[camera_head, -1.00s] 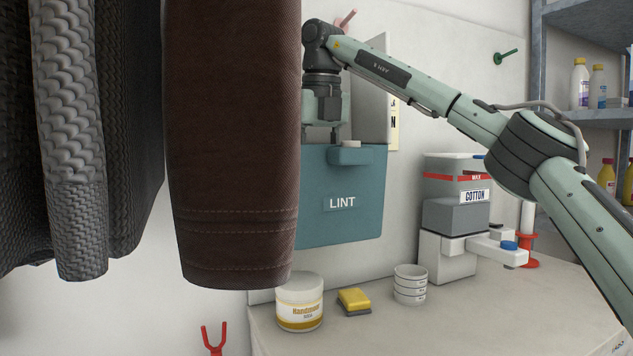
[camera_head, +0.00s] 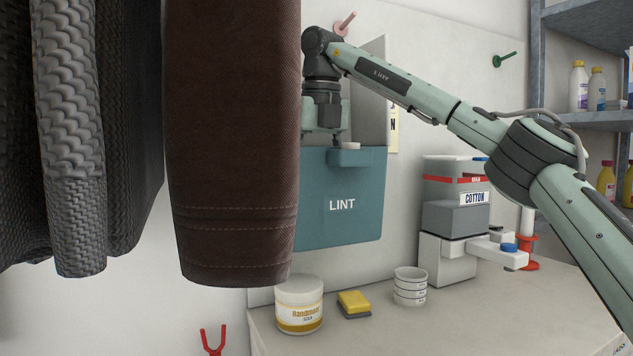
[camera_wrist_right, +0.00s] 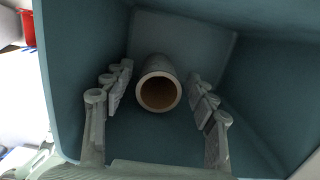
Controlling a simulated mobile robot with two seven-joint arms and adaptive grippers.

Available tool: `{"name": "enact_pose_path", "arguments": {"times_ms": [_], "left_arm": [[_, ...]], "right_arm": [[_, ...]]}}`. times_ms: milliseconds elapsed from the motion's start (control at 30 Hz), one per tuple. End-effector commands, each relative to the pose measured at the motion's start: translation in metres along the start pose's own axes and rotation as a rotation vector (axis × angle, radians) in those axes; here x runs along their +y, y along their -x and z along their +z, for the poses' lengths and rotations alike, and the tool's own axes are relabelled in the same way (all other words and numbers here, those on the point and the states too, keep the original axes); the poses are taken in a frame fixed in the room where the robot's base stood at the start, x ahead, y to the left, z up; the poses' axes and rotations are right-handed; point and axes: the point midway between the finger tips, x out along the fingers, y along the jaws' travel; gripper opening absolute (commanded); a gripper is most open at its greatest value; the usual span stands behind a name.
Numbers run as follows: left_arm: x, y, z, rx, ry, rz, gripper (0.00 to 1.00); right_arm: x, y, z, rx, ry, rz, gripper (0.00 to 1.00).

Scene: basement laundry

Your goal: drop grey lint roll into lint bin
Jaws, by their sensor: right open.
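The teal lint bin (camera_head: 341,222) with a white LINT label hangs on the back wall, partly hidden by the brown garment. My right gripper (camera_head: 322,141) points down at the bin's open top, its fingertips hidden behind the front wall. In the right wrist view the gripper (camera_wrist_right: 160,78) is open inside the bin (camera_wrist_right: 72,95). The grey lint roll (camera_wrist_right: 159,75) shows end-on between the fingers, with a brown hollow core. Gaps show between the roll and both fingers. Whether it rests on the bin's bottom I cannot tell. My left gripper is out of view.
A brown garment (camera_head: 232,150) hangs close in front, beside grey knitwear (camera_head: 70,140). A counter (camera_head: 400,330) below holds a white tub (camera_head: 299,305), a yellow sponge (camera_head: 353,302), stacked white rings (camera_head: 410,286) and a COTTON container (camera_head: 455,215). Shelves (camera_head: 590,118) stand at right.

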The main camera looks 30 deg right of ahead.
Motion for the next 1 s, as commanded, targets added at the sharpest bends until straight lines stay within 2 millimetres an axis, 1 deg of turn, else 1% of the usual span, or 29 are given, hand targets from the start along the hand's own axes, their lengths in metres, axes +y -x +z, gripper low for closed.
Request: {"name": "enact_pose_path", "arguments": {"times_ms": [100, 167, 267, 367, 400, 500, 567, 667, 1000], "left_arm": [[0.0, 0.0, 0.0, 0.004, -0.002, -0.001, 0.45], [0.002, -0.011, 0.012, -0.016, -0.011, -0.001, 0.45], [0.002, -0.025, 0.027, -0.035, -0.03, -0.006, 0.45], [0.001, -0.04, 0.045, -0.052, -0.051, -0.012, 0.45], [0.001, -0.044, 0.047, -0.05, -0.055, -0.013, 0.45], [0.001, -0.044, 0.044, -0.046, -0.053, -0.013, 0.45], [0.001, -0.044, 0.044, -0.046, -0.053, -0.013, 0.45], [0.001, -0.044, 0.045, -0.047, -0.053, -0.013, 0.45], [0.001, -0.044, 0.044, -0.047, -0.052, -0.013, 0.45]], "right_arm": [[0.0, 0.006, 0.001, -0.001, 0.0, 0.0, 0.57], [0.0, 0.013, 0.002, -0.002, 0.0, 0.0, 0.57], [0.0, 0.027, 0.002, -0.002, -0.001, -0.001, 0.57], [0.0, 0.046, 0.002, -0.004, -0.001, -0.002, 0.57], [0.001, 0.053, 0.002, -0.004, -0.001, -0.003, 0.57], [0.0, 0.078, 0.002, -0.009, -0.005, -0.004, 0.57], [0.001, 0.087, 0.002, -0.001, -0.002, -0.004, 0.57], [0.0, 0.107, 0.001, -0.008, -0.004, -0.004, 0.57], [0.001, 0.129, 0.002, 0.002, 0.0, -0.001, 0.57]]}}
